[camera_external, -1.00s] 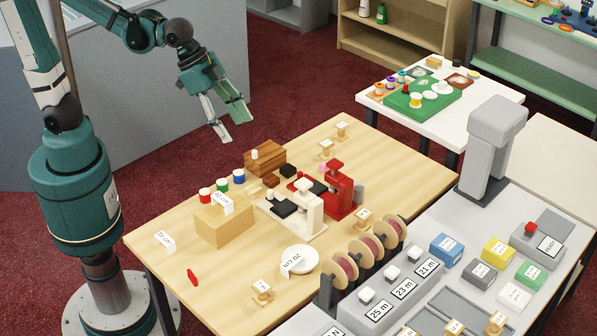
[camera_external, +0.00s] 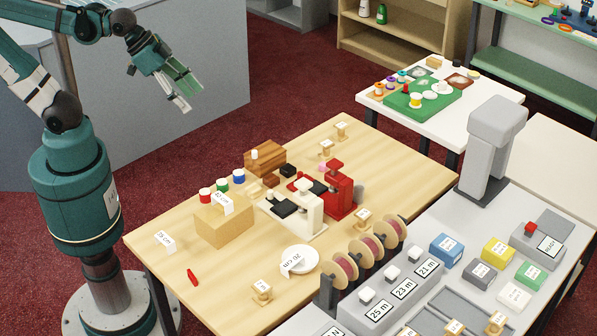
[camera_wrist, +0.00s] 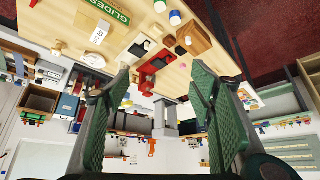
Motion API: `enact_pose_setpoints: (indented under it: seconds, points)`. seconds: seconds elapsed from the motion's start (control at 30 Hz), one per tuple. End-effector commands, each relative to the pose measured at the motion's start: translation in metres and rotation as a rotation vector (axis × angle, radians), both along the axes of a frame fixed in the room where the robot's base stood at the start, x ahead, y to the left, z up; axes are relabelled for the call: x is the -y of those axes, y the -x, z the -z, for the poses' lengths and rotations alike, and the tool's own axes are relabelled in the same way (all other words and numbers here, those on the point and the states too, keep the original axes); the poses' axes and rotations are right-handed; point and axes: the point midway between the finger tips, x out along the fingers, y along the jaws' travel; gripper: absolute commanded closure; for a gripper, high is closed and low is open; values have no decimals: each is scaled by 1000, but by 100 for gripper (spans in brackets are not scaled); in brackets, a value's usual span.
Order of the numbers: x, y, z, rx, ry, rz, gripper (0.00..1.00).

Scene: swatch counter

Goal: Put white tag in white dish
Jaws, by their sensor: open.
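A round white dish (camera_external: 305,254) sits near the front of the wooden table. A folded white tag (camera_external: 292,264) marked 20 cm stands at its front edge, overlapping it in this view; I cannot tell whether it is in the dish. A second white tag (camera_external: 222,203) marked 42 cm is on a tan box. A third white tag (camera_external: 164,241) is at the table's left edge. My gripper (camera_external: 186,97) is open and empty, high above the floor left of the table. In the wrist view my gripper (camera_wrist: 160,80) shows its green fingers apart with nothing held.
The tan box (camera_external: 224,225), several spools (camera_external: 222,184), a white press (camera_external: 303,215) and a red press (camera_external: 340,192) crowd the table's middle. A row of reels (camera_external: 365,250) borders the grey counter. A red clip (camera_external: 192,276) lies front left, with bare wood around it.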

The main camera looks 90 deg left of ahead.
Motion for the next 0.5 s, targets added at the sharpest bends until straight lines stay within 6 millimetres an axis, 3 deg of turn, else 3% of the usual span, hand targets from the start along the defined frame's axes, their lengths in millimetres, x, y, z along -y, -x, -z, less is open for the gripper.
enact_pose_setpoints:
  seconds: [0.2, 0.5]
  points:
    - [-11, 19, 3, 13, 5, -40, 46]
    - [-14, 23, 4, 17, 7, -51, 46]
